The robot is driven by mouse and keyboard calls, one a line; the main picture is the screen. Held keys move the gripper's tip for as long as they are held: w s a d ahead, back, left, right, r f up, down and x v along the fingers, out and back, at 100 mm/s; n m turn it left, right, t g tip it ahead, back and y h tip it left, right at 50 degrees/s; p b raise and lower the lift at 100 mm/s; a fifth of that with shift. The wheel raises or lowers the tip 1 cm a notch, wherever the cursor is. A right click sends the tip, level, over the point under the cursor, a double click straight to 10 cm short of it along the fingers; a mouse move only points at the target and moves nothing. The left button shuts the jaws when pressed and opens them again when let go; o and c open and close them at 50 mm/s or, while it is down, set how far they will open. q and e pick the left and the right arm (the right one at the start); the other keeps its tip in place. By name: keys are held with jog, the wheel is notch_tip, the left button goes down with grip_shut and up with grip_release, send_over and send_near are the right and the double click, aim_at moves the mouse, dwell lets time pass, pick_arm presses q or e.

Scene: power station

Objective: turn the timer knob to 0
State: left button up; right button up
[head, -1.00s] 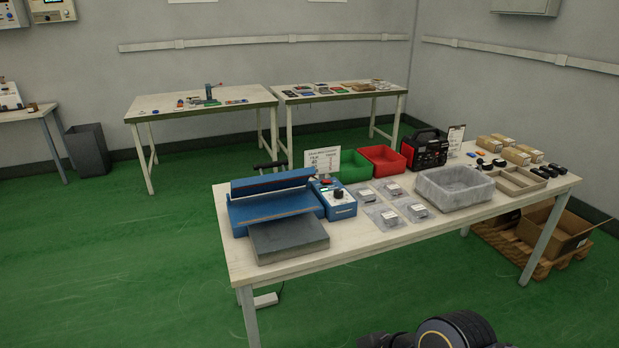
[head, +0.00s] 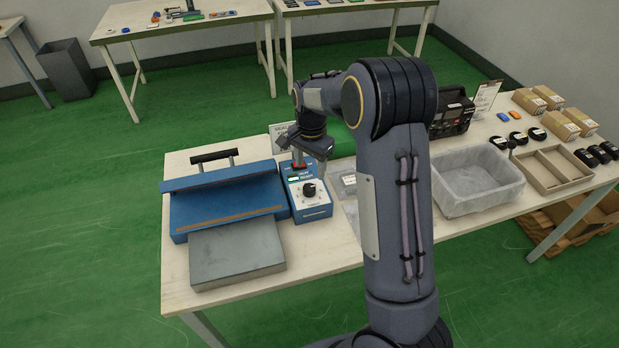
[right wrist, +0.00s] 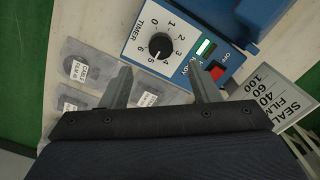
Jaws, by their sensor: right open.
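The timer knob (head: 309,190) is a black round knob on the white dial of the blue control box (head: 313,212). In the right wrist view the knob (right wrist: 160,46) sits among the numbers 0 to 6. Its pale mark seems to face the 4 and 5 side, but is too small to read surely. My right gripper (head: 311,166) is above and behind the knob in the head view, apart from it. Its two fingers (right wrist: 159,68) are open and empty in the right wrist view, spread to either side below the knob. My left gripper is out of view.
The blue sealer (head: 225,195) with a grey block (head: 237,252) stands left of the box. A red switch (right wrist: 216,71) and a sign (right wrist: 277,97) are near the right finger. Film packets (right wrist: 85,94) lie beside the box. A grey tray (head: 476,180) stands right.

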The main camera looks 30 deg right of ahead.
aim_at(309, 187)
jog(key=shift+w+f, duration=0.2)
jog(key=shift+f, duration=0.15)
notch_tip(309, 187, down, 7)
jog(key=shift+s+f+p, duration=0.1)
jog(key=shift+f+p, duration=0.05)
jog(key=shift+p, duration=0.4)
jog(key=c, duration=1)
